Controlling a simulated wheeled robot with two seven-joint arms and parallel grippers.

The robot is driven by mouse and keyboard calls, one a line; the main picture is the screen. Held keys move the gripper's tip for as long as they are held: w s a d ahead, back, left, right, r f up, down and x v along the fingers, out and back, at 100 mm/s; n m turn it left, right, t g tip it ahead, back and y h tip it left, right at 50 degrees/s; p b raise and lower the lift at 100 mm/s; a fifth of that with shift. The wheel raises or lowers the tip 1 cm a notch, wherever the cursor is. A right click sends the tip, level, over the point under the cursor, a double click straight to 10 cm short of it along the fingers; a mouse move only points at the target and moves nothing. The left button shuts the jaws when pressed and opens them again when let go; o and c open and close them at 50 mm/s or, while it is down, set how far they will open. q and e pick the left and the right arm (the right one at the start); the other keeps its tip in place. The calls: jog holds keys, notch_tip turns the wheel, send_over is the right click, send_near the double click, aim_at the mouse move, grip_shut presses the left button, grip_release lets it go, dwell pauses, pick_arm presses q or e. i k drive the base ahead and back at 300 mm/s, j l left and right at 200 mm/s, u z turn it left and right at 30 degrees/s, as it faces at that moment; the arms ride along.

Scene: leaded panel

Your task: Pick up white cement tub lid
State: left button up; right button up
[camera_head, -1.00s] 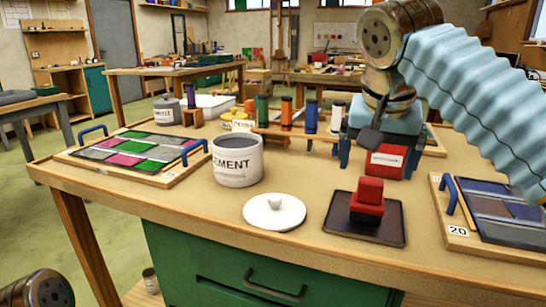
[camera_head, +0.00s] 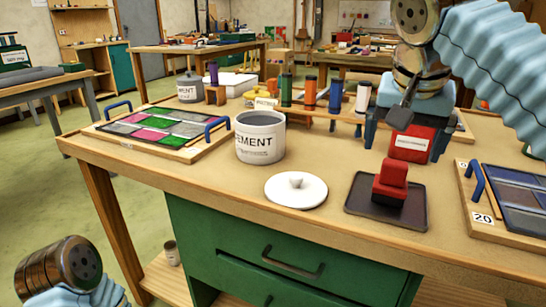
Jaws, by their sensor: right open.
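The white cement tub lid (camera_head: 296,190) lies flat on the near part of the wooden bench, with a small knob on top. The white cement tub (camera_head: 260,138), marked CEMENT, stands open behind it and to its left, apart from the lid. My right gripper (camera_head: 407,148) is open, its blue fingers pointing down at the right, behind and right of the lid. A red labelled box (camera_head: 411,143) shows between the fingers; I cannot tell whether they touch it. At lower left only my left arm shows; its gripper is out of view.
A red block stands on a dark tray (camera_head: 362,208) right of the lid. A glass panel (camera_head: 150,133) lies left, another (camera_head: 515,190) far right. Coloured bottles (camera_head: 309,94) stand behind. A grey lidded pot (camera_head: 190,87) stands at back left.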

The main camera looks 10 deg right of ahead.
aim_at(296, 190)
jog(key=i+j, duration=0.1)
jog(key=j, duration=0.25)
jog(key=i+j, duration=0.15)
jog(key=j, duration=0.2)
jog(key=i+j, duration=0.1)
jog(key=j, duration=0.25)
jog(key=i+j, duration=0.1)
jog(key=j, duration=0.25)
jog(key=k+l, duration=0.3)
jog(key=l, duration=0.2)
